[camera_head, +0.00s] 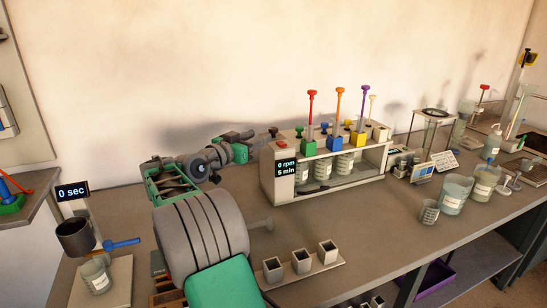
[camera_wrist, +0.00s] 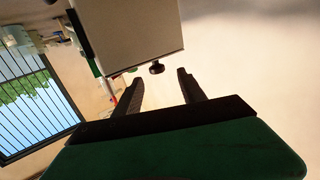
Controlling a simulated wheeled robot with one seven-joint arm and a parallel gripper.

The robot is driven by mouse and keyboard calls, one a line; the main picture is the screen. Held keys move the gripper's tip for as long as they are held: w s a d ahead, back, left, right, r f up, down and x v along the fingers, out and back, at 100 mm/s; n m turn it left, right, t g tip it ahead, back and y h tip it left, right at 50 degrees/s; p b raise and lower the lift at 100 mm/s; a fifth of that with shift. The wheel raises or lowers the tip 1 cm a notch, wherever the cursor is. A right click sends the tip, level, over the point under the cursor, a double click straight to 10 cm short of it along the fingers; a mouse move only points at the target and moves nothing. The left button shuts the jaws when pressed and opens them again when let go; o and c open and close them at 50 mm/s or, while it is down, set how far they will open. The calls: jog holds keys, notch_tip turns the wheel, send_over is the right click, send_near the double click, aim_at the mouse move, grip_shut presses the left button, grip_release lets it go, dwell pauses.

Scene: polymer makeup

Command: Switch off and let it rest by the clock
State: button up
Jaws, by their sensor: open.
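The stirring machine (camera_head: 268,178) is a pale cabinet on the bench, with a black display (camera_head: 285,168) reading "0 rpm" and "5 min". A dark switch block with a red top (camera_head: 277,133) sits on its top left corner. Glass beakers (camera_head: 325,168) of cloudy liquid stand inside it. My gripper (camera_head: 247,136) is just left of the machine's top left corner. In the wrist view my gripper (camera_wrist: 158,76) is open and empty, its fingers pointing at a small black knob (camera_wrist: 156,68) at the edge of a pale box (camera_wrist: 125,35). The knob appears between the fingertips; contact cannot be told.
Colored plungers (camera_head: 339,105) rise above the machine. Three small square cups (camera_head: 301,260) stand on a strip at the bench front. A "0 sec" display (camera_head: 72,191) stands at left. Beakers (camera_head: 456,193) and a small balance (camera_head: 421,172) stand right of the machine.

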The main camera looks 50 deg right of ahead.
aim_at(271, 130)
jog(key=d, duration=0.5)
jog(key=d+p, duration=0.1)
jog(key=d, duration=0.2)
jog(key=shift+s+d+r, duration=0.15)
jog(key=shift+s+r, duration=0.05)
jog(key=shift+s, duration=0.05)
jog(key=shift+c, duration=0.3)
grip_shut()
